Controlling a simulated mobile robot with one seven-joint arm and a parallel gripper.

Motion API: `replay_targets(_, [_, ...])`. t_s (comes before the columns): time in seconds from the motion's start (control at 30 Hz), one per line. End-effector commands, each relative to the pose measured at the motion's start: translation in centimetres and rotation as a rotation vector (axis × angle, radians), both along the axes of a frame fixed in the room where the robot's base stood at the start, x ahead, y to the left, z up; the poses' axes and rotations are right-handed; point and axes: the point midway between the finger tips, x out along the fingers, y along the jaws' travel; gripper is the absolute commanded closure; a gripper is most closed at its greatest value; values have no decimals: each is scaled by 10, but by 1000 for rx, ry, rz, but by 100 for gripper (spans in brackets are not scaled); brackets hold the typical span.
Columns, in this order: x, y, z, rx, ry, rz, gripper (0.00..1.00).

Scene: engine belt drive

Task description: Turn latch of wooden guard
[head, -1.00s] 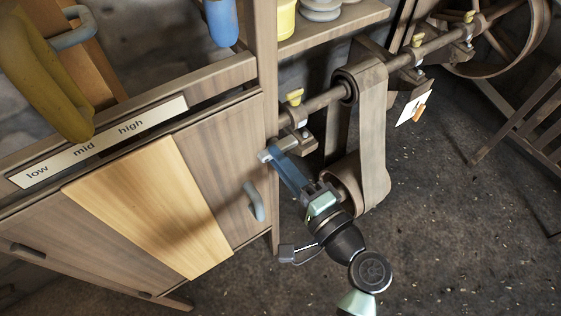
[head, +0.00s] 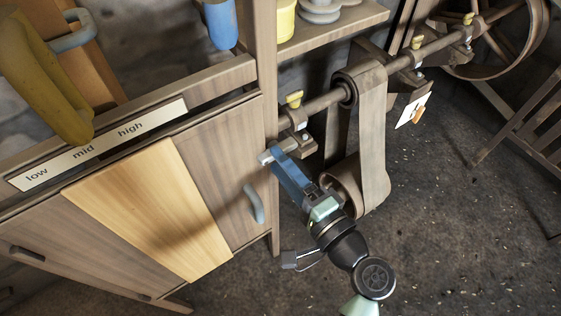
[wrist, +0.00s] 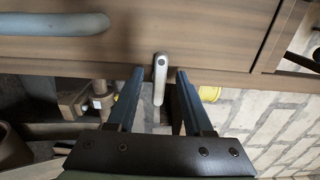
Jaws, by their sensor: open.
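The latch (wrist: 160,80) is a small pale grey lever in the wrist view. Its round upper end sits on the lower edge of a wooden panel, and its arm points down. My gripper (wrist: 159,76) is open, with one blue finger on each side of the latch and small gaps visible. The wooden guard door (head: 226,165) has a blue-grey handle (head: 253,203) in the head view; that handle also shows at the upper left of the wrist view (wrist: 50,24). In the head view my gripper (head: 275,155) is at the door's right edge, where the fingers largely hide the latch.
A belt (head: 372,140) on a shaft with yellow-topped bearing mounts (head: 294,98) runs close to the right of my gripper. A yellow lever (head: 45,85) stands above the low-mid-high label (head: 100,143). Open floor (head: 450,240) lies at the lower right.

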Motion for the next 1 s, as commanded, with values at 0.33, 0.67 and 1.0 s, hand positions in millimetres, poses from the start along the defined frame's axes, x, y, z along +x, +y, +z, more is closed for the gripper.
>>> replay_targets(0.33, [-57,-42,0,-1,3,-6,49])
replay_targets(0.67, [-96,-70,0,-1,0,-3,49])
replay_targets(1.0, [-100,-73,0,-1,1,-1,49])
